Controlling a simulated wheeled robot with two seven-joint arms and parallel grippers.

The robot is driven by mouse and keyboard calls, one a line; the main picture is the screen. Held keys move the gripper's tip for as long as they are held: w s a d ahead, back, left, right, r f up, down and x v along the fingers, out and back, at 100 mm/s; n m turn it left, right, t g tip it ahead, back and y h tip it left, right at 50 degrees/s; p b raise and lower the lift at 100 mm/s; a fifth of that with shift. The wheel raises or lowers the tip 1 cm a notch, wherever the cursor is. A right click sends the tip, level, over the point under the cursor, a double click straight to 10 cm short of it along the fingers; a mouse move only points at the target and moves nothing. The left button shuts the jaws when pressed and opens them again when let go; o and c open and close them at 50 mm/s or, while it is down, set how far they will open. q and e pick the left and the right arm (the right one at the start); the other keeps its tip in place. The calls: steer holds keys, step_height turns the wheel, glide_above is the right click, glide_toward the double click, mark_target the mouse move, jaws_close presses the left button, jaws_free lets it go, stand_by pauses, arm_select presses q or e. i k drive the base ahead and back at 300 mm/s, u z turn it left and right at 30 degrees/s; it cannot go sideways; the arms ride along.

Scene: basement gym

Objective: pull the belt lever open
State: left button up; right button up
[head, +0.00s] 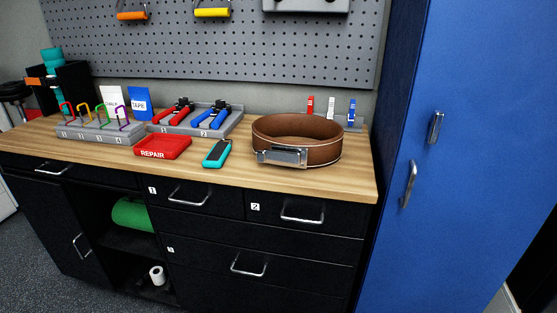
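A brown leather belt (328,149) stands on its edge in a closed loop near the right end of the wooden workbench. Its metal lever buckle (283,155) is at the front left of the loop, facing me. The lever looks flat against the buckle, though it is small at this distance. Neither of my grippers shows in the head view.
A teal-handled tool (217,153) and a red REPAIR box (163,146) lie left of the belt on the workbench (325,184). Behind are a grey tray (232,124) with red and blue tools and a small rack (355,126). A blue locker (475,120) stands at right.

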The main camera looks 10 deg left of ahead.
mark_target(268, 155)
steer(key=k, duration=0.7)
steer(key=z, duration=0.65)
steer(key=i, duration=1.4)
steer(key=u, duration=0.8)
